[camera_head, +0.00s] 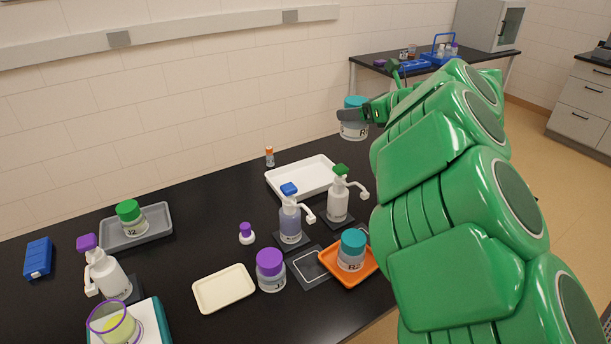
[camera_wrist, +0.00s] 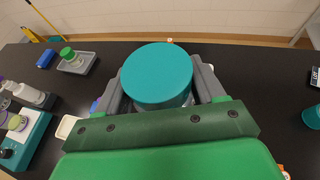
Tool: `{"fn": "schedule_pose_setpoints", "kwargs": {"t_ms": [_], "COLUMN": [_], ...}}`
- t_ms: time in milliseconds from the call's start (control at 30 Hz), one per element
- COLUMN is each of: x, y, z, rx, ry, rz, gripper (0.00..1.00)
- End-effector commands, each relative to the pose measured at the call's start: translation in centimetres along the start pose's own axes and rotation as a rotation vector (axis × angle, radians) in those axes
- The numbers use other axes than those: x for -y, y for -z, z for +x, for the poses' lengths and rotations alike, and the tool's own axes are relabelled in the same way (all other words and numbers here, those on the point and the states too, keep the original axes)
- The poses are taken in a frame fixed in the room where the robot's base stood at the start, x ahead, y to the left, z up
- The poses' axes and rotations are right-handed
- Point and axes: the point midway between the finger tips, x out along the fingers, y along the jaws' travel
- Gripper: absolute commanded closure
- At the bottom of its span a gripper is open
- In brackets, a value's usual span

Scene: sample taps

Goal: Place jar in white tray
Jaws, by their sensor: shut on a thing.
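My gripper (camera_head: 366,114) is shut on a clear jar with a teal lid (camera_head: 355,103) and holds it up above the far right part of the black table. In the wrist view the teal lid (camera_wrist: 158,75) fills the middle, between the two grey fingers (camera_wrist: 160,88). The white tray (camera_head: 300,178) lies on the table, lower and to the left of the held jar in the head view. The part of the tray that shows is empty. In the wrist view the held jar and gripper appear to hide the tray.
White pump bottles with a green top (camera_head: 338,200) and a blue top (camera_head: 290,220) stand in front of the white tray. A small orange-capped vial (camera_head: 269,156) stands behind it. Another teal-lidded jar (camera_head: 351,252) sits in an orange tray (camera_head: 336,276). A grey tray (camera_head: 159,234) holds a green-lidded jar (camera_head: 132,218).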

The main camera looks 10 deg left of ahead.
Motion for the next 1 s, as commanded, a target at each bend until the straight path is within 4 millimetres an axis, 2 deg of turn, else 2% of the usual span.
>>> {"fn": "schedule_pose_setpoints", "kwargs": {"t_ms": [100,400,700,1000], "x": [-0.5,-0.9,-0.7,0.6], "y": [-0.6,-2.2,-4.7,-7.2], "z": [2.5,7.5,11.6,14.5], "rx": [0.002,0.002,0.004,0.004], "ry": [-0.035,-0.096,-0.129,-0.131], "rz": [-0.016,-0.039,-0.057,-0.057], "gripper": [0.65,0.65,0.65,0.65]}}
